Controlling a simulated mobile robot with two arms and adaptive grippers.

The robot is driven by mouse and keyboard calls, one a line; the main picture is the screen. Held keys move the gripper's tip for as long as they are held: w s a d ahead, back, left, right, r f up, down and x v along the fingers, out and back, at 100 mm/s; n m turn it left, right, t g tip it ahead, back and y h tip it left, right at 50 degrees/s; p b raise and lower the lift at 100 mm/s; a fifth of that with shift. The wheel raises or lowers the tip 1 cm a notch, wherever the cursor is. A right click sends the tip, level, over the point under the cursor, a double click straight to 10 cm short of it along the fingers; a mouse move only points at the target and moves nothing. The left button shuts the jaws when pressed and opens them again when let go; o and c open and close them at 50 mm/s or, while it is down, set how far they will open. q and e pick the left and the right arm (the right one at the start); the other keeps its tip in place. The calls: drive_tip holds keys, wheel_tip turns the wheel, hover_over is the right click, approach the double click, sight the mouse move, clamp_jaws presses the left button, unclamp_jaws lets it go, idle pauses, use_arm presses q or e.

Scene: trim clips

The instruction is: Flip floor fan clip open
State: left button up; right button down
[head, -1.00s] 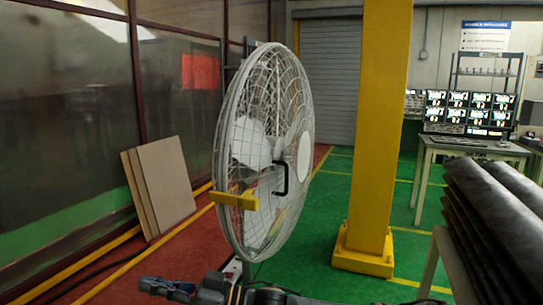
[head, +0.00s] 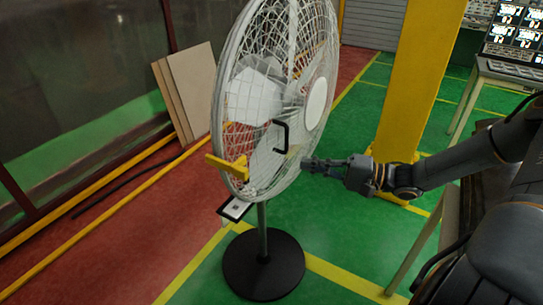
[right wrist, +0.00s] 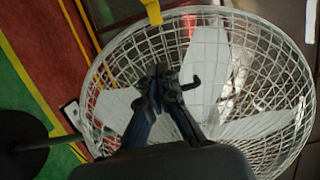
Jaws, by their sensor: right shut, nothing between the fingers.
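The floor fan (head: 240,45) stands upright, with a white wire cage on a thin pole and a round black base (head: 263,264). A yellow clip (head: 228,166) sits across the lower left of the cage rim; I cannot tell whether it is open. It also shows at the top of the right wrist view (right wrist: 152,12). A black handle (head: 281,137) is on the cage front. My right gripper (head: 306,165) is shut and empty, right of the clip and just below and right of the handle. In the right wrist view its fingertips (right wrist: 163,74) are in front of the cage. My left gripper is out of view.
A yellow pillar (head: 415,80) stands behind my right arm. Leaning boards (head: 190,90) are at the left wall. A table with screens (head: 500,75) is at the far right. Green floor is clear right of the fan base.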

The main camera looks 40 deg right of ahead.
drive_tip(key=a+r, duration=0.1)
drive_tip(key=a, duration=0.2)
drive_tip(key=b, duration=0.2)
approach(243, 161)
drive_tip(key=x, duration=0.5)
drive_tip(key=shift+w+a, duration=0.2)
drive_tip(key=shift+w, duration=0.05)
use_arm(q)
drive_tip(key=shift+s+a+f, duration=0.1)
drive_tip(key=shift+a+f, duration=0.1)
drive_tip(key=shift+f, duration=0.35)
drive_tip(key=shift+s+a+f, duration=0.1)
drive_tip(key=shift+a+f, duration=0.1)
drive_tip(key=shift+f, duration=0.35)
use_arm(e)
drive_tip(key=shift+s+a+f, duration=0.2)
drive_tip(key=shift+s+a, duration=0.05)
drive_tip(key=shift+a, duration=0.25)
